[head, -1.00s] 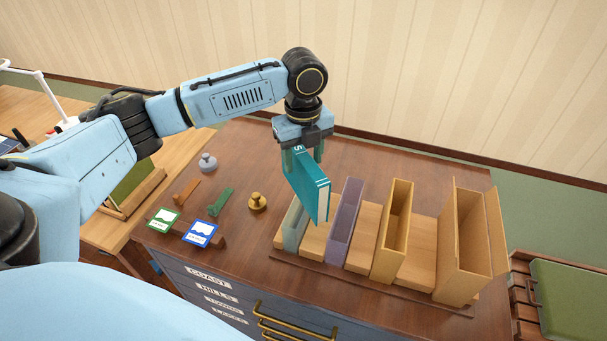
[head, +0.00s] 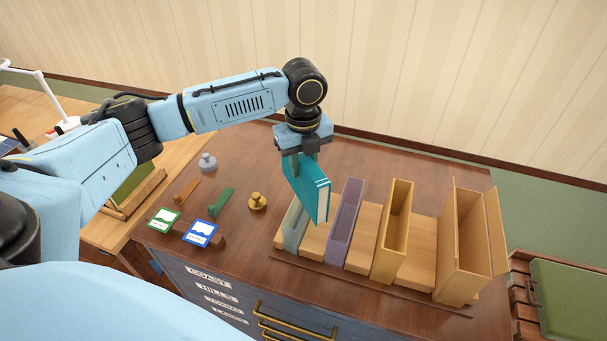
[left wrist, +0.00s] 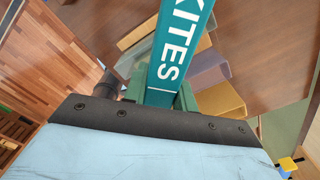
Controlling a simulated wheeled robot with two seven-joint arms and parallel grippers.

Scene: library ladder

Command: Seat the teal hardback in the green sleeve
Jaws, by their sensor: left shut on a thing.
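The teal hardback (head: 308,188) is in my left gripper (head: 305,158), which is shut on its upper end. In the left wrist view its spine (left wrist: 178,50) reads "KITES" between the fingers. The book hangs upright, slightly turned, over the pale grey-green sleeve (head: 291,236), the leftmost in the row. The book hides part of that sleeve's opening, so I cannot tell whether its lower edge is inside or just above. My right gripper is not in view.
A purple sleeve (head: 341,232), a yellow sleeve (head: 388,254) and a wider tan box (head: 457,262) stand to the right, with wooden blocks between. A brass knob weight (head: 257,202), a grey weight (head: 208,163) and picture cards (head: 201,233) lie left.

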